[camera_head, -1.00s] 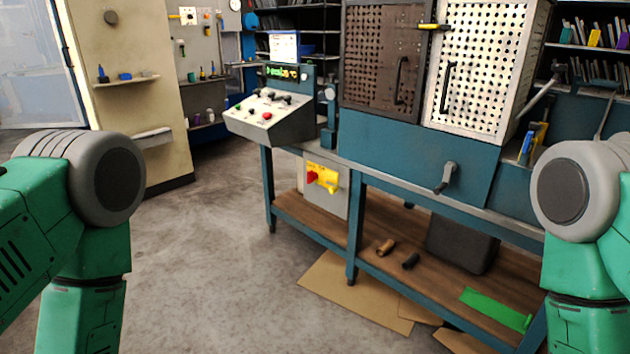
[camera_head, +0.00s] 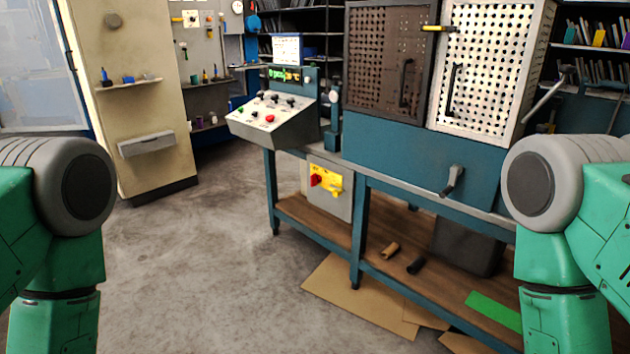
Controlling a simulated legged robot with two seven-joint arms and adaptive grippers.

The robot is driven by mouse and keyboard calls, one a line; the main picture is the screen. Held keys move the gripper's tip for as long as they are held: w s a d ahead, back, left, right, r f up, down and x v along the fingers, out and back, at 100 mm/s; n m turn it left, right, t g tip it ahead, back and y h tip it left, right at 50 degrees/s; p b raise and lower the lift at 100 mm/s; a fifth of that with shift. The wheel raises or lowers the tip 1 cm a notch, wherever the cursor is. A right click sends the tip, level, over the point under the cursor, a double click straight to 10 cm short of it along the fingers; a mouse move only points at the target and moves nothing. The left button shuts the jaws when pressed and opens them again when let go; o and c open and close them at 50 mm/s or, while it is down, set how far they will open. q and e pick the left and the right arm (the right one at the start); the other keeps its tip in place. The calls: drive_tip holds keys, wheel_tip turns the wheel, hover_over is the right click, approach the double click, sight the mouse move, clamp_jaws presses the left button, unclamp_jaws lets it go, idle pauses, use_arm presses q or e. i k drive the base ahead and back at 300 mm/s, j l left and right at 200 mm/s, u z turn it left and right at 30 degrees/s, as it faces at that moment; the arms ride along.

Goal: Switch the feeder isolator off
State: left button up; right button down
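A grey box (camera_head: 341,201) on the bench's lower shelf carries a yellow plate (camera_head: 327,180) with a red knob (camera_head: 316,180) on its left side. This looks like the feeder isolator; its switch position is too small to read. Above it, a sloped control panel (camera_head: 270,119) with several knobs and a red button stands on the bench. Both my green arms frame the view at left and right, well apart from the box. Neither of my grippers shows in the picture.
The blue bench (camera_head: 357,232) holds a machine with a brown perforated door (camera_head: 390,60) and a white one (camera_head: 486,70). A crank handle (camera_head: 452,181) juts out in front. Flat cardboard (camera_head: 345,285) lies under the bench. The grey floor (camera_head: 215,260) before the bench is clear.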

sight(316, 178)
drive_tip(key=i+j+z, duration=0.1)
drive_tip(key=i+j, duration=0.85)
drive_tip(key=i+j+z, duration=0.15)
drive_tip(key=i+j, duration=0.75)
drive_tip(key=i+j+z, duration=0.15)
drive_tip(key=i+j, duration=0.3)
drive_tip(key=j, duration=0.2)
drive_tip(key=i+j, duration=0.4)
drive_tip(key=j, duration=0.2)
drive_tip(key=l+z, duration=0.05)
